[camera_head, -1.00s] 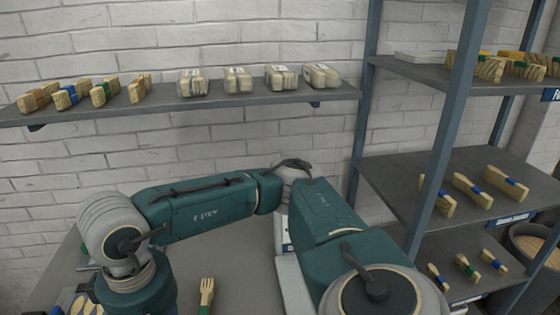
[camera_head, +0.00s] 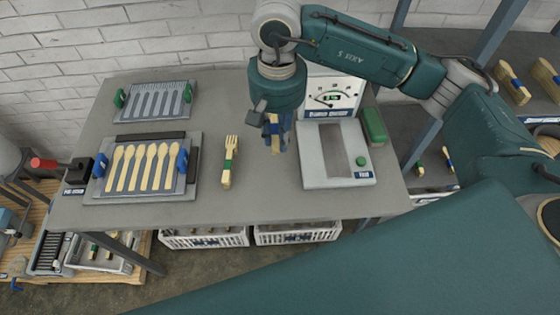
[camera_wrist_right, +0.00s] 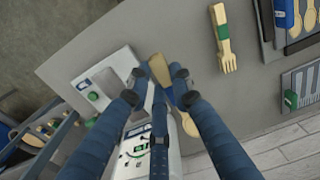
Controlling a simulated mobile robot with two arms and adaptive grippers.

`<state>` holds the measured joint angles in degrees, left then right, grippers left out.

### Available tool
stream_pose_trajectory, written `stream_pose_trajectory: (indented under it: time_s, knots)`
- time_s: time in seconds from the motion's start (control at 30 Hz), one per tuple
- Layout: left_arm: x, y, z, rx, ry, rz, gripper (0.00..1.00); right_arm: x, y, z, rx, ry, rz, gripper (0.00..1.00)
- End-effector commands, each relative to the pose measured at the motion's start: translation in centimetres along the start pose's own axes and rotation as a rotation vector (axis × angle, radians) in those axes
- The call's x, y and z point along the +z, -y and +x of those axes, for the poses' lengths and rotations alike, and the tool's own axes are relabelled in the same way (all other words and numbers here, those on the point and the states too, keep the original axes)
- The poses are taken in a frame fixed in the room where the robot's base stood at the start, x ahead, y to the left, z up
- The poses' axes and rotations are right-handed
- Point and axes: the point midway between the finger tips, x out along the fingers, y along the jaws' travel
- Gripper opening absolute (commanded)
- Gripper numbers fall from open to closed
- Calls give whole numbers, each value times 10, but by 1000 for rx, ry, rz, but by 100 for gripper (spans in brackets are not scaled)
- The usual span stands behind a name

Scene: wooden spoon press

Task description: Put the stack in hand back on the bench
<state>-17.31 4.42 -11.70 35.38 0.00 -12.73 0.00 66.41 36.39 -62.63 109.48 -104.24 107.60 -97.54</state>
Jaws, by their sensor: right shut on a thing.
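My right gripper (camera_head: 272,128) is shut on a wooden spoon stack (camera_head: 275,146), holding it over the middle of the grey bench (camera_head: 265,203). In the right wrist view the gripper (camera_wrist_right: 169,88) has its fingers on both sides of the spoon stack (camera_wrist_right: 207,128). Pale wooden parts show on either side of the fingers, which hide its middle. I cannot tell whether the stack touches the bench. My left gripper is not in view.
A green-banded fork stack (camera_head: 228,163) lies left of the gripper. A press tray with several spoons (camera_head: 141,168) and a slotted tray (camera_head: 155,101) are farther left. A white device with a dial (camera_head: 332,97) and a flat plate (camera_head: 314,160) stand right. Bench front centre is clear.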

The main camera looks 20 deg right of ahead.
Motion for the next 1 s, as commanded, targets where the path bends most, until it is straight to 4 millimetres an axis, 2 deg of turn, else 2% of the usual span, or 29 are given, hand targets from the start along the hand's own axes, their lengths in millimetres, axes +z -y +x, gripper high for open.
stream_pose_trajectory:
  time_s: [0.2,0.4,0.67,0.9,1.0]
  knots:
    - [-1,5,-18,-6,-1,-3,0,2,-1,59,3,7,1,0]
    - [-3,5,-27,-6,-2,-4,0,2,-2,101,2,3,-1,0]
    - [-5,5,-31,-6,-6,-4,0,1,-1,121,-1,1,-2,0]
    - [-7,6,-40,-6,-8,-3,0,1,-1,154,0,1,-2,0]
    - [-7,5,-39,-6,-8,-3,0,0,-1,157,-1,-2,-3,0]
